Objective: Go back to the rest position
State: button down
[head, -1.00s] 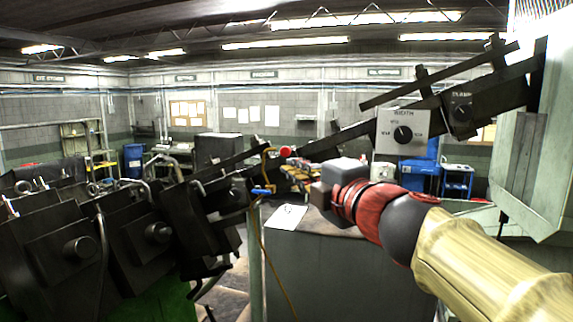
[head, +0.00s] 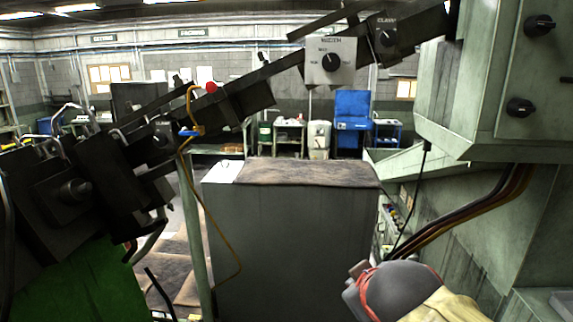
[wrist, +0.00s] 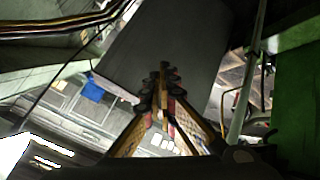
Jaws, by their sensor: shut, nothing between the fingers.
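My gripper (wrist: 162,85) shows in the wrist view, its two yellow-and-black fingers brought together at the tips with nothing between them. The head view shows only my grey and cream arm at the lower right; the fingers are out of that frame. In the wrist view, the side of a large grey cabinet lies beyond the fingertips. I cannot tell whether they touch it.
The grey cabinet (head: 290,245) with a brown mat on top stands mid-view. A dark sloping rail carries a knob box (head: 331,61) and a red button (head: 211,87). A pale control box (head: 490,90) overhangs at right. Black machinery (head: 75,190) is at left.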

jog(key=s+d+f+m+g+b, duration=0.2)
jog(key=s+f+b, duration=0.5)
jog(key=f, duration=0.6)
jog(key=s+d+f+m+g+b, duration=0.1)
jog(key=s+d+f+m+b, duration=0.1)
jog(key=s+f+m+b, duration=0.2)
jog(key=s+f+b, duration=0.3)
jog(key=s+f, duration=0.3)
jog(key=f, duration=0.2)
jog(key=shift+s+d+f+g+y, duration=0.15)
jog(key=shift+d+f+g+y, duration=0.15)
jog(key=shift+f+g+y, duration=0.1)
jog(key=shift+a+r, duration=0.1)
